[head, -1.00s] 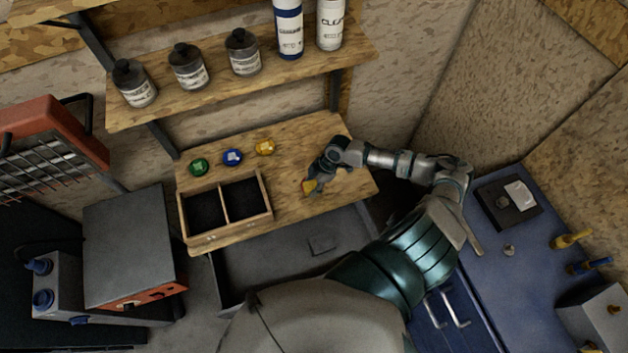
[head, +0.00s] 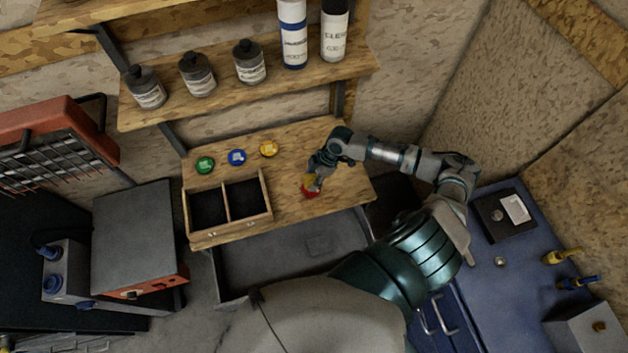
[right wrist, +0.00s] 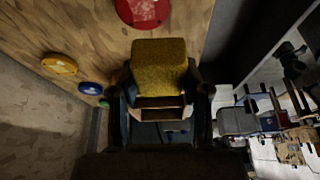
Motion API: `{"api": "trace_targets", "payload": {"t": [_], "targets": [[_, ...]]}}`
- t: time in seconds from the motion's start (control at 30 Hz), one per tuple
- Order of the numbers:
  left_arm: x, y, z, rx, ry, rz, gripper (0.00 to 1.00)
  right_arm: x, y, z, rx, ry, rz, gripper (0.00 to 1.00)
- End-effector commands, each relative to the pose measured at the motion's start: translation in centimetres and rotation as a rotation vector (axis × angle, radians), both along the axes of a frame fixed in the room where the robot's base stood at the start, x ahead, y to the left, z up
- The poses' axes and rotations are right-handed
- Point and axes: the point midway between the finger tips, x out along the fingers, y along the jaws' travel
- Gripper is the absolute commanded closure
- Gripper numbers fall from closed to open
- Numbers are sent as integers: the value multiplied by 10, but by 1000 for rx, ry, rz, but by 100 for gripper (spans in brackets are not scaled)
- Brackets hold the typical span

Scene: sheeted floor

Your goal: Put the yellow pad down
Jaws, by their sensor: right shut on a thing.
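The yellow pad (right wrist: 158,65) is a rough, block-shaped piece between the fingers of my right gripper (right wrist: 160,88) in the right wrist view. The gripper is shut on it. In the head view the pad (head: 309,179) shows small below my right gripper (head: 315,175), over the right part of the wooden worktop (head: 340,190). A red round disc (head: 310,192) lies on the worktop right by the pad; it also shows in the right wrist view (right wrist: 142,10). I cannot tell whether pad and disc touch. My left gripper is not in view.
Green (head: 205,165), blue (head: 237,157) and yellow (head: 269,149) discs lie at the worktop's back left. A two-compartment wooden box (head: 230,225) stands in front of them. A shelf (head: 200,100) with bottles hangs above. An open grey drawer (head: 280,265) is below the front edge.

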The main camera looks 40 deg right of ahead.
Motion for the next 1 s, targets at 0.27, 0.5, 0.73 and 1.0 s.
{"api": "trace_targets", "payload": {"t": [0.27, 0.5, 0.73, 1.0], "targets": [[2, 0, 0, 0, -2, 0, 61, 0, -1, 0, 1, 0, 0, 91], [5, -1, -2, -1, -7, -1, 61, 1, 3, -1, 1, 0, -12, 91], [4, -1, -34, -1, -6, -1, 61, 21, 45, 0, 8, -9, -242, 91], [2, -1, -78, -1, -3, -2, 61, 57, 93, 37, 10, -12, -799, 91]]}}
